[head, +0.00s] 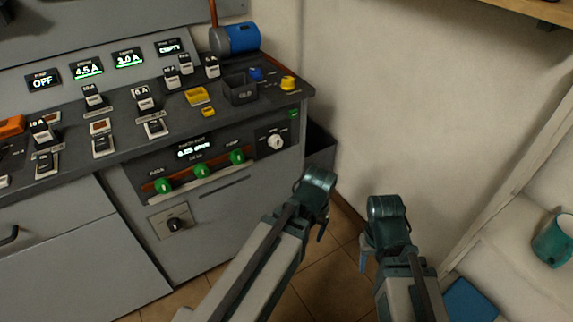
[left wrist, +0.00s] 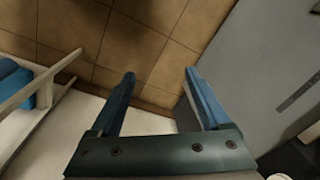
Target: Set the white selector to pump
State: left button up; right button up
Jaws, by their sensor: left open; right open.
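The white selector (head: 275,142) is a round white knob on a small dark plate at the right end of the console's front face. The plate's lettering is too small to read. My left gripper (head: 321,222) is below and to the right of the selector, apart from it. Its two blue fingers are spread and empty in the left wrist view (left wrist: 160,90), over floor tiles. My right gripper (head: 364,254) is further right, open, with nothing seen in it. The selector cannot be made out in the left wrist view.
The console (head: 215,205) carries several green knobs (head: 199,170) and a dark rotary switch (head: 175,223) on its front. Breakers, a black bin (head: 240,90) and a yellow button (head: 288,83) are on top. A shelf with a teal cup (head: 553,240) stands at right.

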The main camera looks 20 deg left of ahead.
pick_arm(q)
jog(key=w+a+f+n+t+y+b, duration=0.2)
jog(key=w+a+f+n+y+b, duration=0.25)
jog(key=a+f+b, duration=0.55)
jog(key=w+d+r+n+t+y+b, duration=0.1)
jog(key=w+r+t+y, duration=0.3)
jog(key=r, duration=0.4)
jog(key=w+d+r+n+t+y+b, duration=0.1)
jog(key=w+d+r+n+t+y, duration=0.1)
jog(key=w+r, duration=0.4)
notch_tip(320, 180, up, 3)
jog(key=n+t+y, duration=0.1)
jog(key=t+y, duration=0.1)
jog(key=shift+w+t+b, duration=0.3)
jog(key=shift+t+b, duration=0.05)
jog(key=shift+t, duration=0.05)
pick_arm(e)
notch_tip(320, 180, down, 15)
jog(key=shift+f, duration=0.15)
pick_arm(q)
jog(key=shift+f+n+y, duration=0.1)
jog(key=shift+n+y, duration=0.15)
